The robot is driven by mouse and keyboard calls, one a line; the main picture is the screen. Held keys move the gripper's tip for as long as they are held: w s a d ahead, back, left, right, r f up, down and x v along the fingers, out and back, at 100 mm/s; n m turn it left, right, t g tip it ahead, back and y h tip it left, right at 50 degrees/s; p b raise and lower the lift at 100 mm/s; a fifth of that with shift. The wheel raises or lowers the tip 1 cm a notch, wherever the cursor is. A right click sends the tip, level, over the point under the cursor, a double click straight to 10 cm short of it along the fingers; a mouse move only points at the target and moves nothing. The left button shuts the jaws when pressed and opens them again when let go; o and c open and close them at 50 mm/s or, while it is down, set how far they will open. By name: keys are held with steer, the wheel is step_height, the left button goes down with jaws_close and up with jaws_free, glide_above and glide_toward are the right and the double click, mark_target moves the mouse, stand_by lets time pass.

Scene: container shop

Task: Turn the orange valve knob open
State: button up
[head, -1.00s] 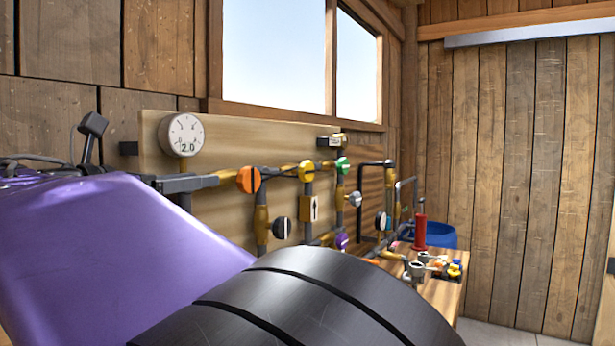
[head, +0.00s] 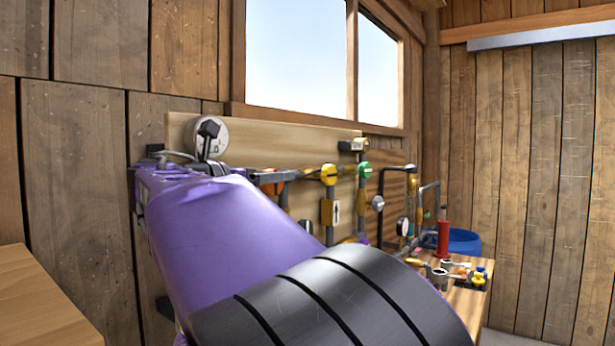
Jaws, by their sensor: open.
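The orange valve knob (head: 272,189) shows in the head view just past the right edge of my purple arm. Only part of it is visible, so its turn angle cannot be read. A dark grey bar that looks like a finger of my gripper (head: 264,178) lies across the knob's upper part. Whether it touches the knob cannot be told. The rest of my gripper is hidden behind the arm.
A gauge (head: 221,134) is partly covered by a black part of my arm. A yellow knob (head: 328,174) and a green knob (head: 364,170) are to the right. A bench (head: 468,299) with a red-handled tool (head: 443,238) and a blue tub (head: 464,241) stand farther right.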

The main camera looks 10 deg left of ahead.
jaws_close()
steer(key=shift+f+b, duration=0.15)
steer(key=shift+b, duration=0.15)
steer(key=shift+f+t, duration=0.1)
steer(key=shift+t, duration=0.2)
steer(key=shift+s+t+h+b, duration=0.1)
steer(key=shift+t+h+b, duration=0.35)
steer(key=shift+b, duration=0.35)
steer(key=shift+s+a+t+h, duration=0.15)
steer(key=shift+t+h, duration=0.8)
steer(key=shift+t, duration=0.8)
